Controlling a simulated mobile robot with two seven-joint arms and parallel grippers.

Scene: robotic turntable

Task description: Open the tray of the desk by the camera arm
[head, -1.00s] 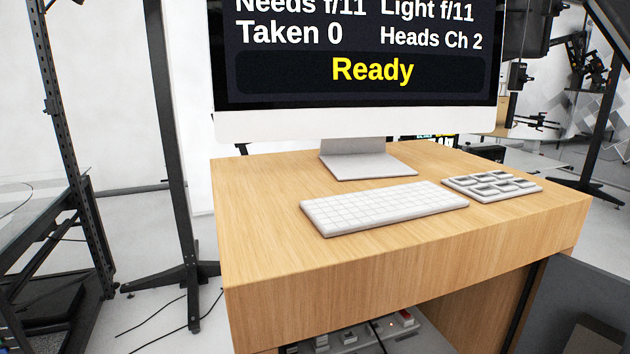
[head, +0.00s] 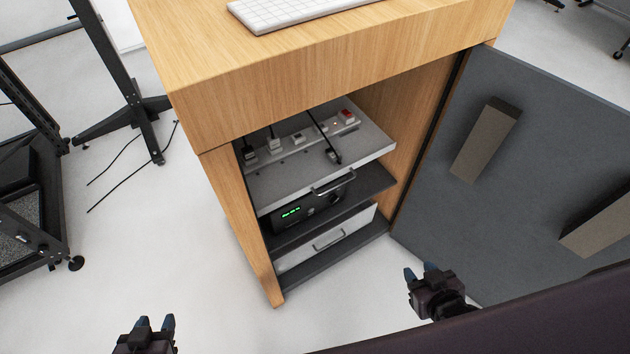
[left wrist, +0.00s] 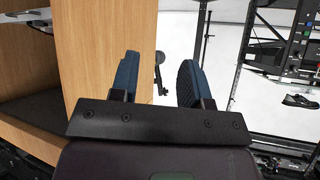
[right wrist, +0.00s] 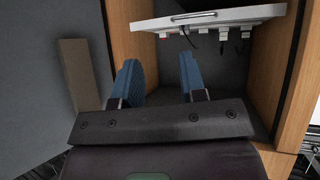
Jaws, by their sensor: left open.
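The wooden desk (head: 230,100) is open at the front, with shelves inside. A light grey tray (head: 285,190) carrying power strips and plugs sits on the upper level, with a metal handle (head: 333,183) on its front. The tray also shows in the right wrist view (right wrist: 160,24). A lower silver drawer front (head: 300,252) has its own handle. My left gripper (head: 156,322) is open and empty, low and left of the desk. My right gripper (head: 419,270) is open and empty, right of the shelves and apart from the tray handle.
A grey door (head: 530,150) with blocks on its inner face stands open at the right, close to my right gripper. A dark unit with a green display (head: 290,213) sits between tray and drawer. Black stands (head: 130,90) and cables are at the left. White floor is clear before the desk.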

